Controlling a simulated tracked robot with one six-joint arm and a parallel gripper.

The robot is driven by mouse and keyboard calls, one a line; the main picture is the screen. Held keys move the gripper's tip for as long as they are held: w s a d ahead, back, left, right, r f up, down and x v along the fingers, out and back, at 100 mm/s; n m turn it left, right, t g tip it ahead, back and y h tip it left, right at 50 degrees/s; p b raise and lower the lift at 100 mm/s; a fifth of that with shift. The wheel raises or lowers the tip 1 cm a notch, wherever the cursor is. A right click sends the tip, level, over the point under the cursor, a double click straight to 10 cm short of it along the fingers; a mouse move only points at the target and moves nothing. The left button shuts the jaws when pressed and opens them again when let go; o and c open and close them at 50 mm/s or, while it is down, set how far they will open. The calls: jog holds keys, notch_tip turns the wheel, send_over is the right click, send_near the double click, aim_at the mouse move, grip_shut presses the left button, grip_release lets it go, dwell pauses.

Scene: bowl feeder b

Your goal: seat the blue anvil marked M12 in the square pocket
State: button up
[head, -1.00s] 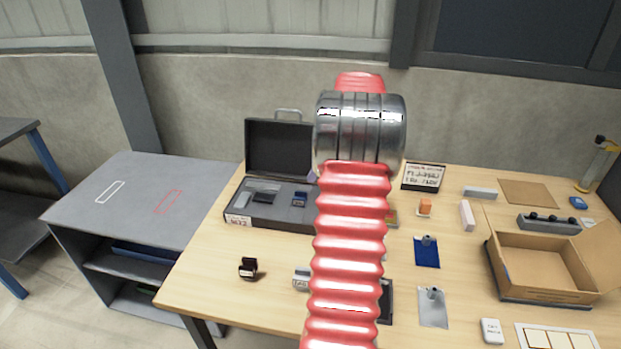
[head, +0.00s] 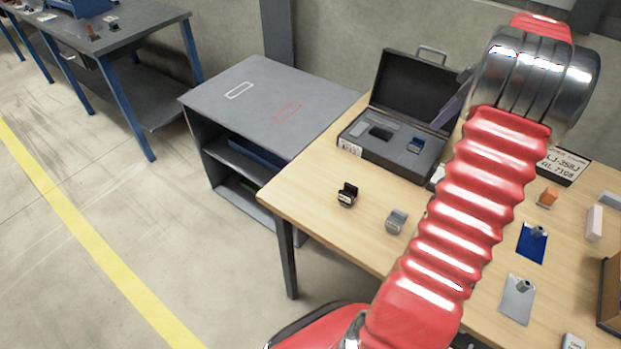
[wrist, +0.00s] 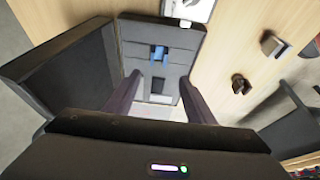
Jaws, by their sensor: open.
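An open dark case (head: 350,137) lies on the table and also shows in the wrist view (wrist: 178,31). A blue block (head: 416,146) sits in the right part of its grey insert; it shows again in the wrist view (wrist: 158,52). I cannot read a marking on it. A dark recess (head: 381,132) lies left of it, seen too in the wrist view (wrist: 157,86); I cannot tell whether it is the square pocket. My gripper (wrist: 160,80) is open and empty, its two fingers apart over the case. In the head view my arm hides most of it.
A black block (head: 347,195) and a grey block (head: 396,221) stand on the table in front of the case. Blue (head: 531,246) and grey (head: 516,303) plates lie to the right. A grey cabinet (head: 262,92) adjoins the left; its top is clear.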

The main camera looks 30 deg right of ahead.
jog(key=w+a+r+m, duration=0.1)
jog(key=w+a+r, duration=0.15)
jog(key=a, duration=0.65)
jog(key=w+a+r+h, duration=0.1)
jog(key=a+r, duration=0.3)
jog(key=a, duration=0.6)
jog(key=w+a+r+m, duration=0.1)
jog(key=w+a+r, duration=0.15)
jog(key=a, duration=0.65)
jog(key=s+a+f+m, duration=0.1)
jog(key=s+a, duration=0.6)
jog(key=a, duration=0.5)
jog(key=s+a+f+m+t, duration=0.1)
jog(key=s+a, duration=0.7)
jog(key=a, duration=0.4)
jog(key=shift+a+f+m+t+h, duration=0.25)
jog(key=shift+m+t+h, duration=0.05)
jog(key=shift+h, duration=0.1)
jog(key=shift+c, duration=0.5)
